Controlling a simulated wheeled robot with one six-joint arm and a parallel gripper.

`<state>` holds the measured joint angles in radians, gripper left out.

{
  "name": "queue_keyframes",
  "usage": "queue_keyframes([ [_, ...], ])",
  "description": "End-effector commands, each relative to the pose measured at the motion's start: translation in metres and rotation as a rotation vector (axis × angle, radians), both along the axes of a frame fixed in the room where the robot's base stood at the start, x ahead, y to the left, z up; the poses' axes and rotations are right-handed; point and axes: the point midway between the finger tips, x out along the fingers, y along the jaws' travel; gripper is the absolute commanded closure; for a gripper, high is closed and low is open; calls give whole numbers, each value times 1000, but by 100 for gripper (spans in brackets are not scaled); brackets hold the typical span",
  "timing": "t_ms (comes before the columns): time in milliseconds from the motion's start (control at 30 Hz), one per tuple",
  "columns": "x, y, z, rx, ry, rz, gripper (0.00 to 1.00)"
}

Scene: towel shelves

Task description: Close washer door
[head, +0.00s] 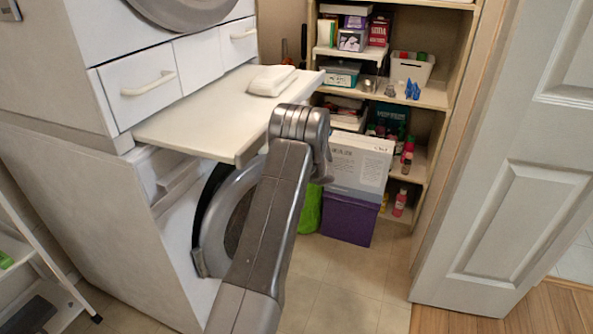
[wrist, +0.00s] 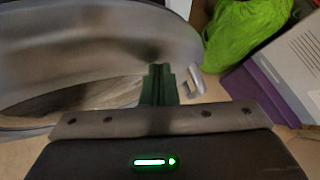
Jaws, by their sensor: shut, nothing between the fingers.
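The washer (head: 170,215) stands at the left under a pull-out white shelf. Its round grey-rimmed door (head: 221,205) is partly open, with a dark gap at its left side. My arm hides the door's right part. In the wrist view the door's grey rim (wrist: 120,30) and dark glass fill the left and top. My gripper (wrist: 158,82) is shut and empty, its dark green fingers at the door's outer edge. I cannot tell whether they touch it. A small silver hook-like piece (wrist: 195,83) shows just right of the fingers. The fingers are hidden in the head view.
The pull-out shelf (head: 205,118) with a folded white towel (head: 271,80) juts out above the door. A purple box (head: 347,219), a white box (head: 358,163) and a green bag (wrist: 245,30) stand right of the washer. A white room door (head: 505,150) is at the right; floor between is clear.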

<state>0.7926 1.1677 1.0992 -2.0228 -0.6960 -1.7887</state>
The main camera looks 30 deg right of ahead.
Motion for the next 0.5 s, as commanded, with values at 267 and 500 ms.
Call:
queue_keyframes([
  [267, 37, 18, 2, -2, 1, 16, 100],
  [500, 52, 25, 1, -1, 0, 12, 100],
])
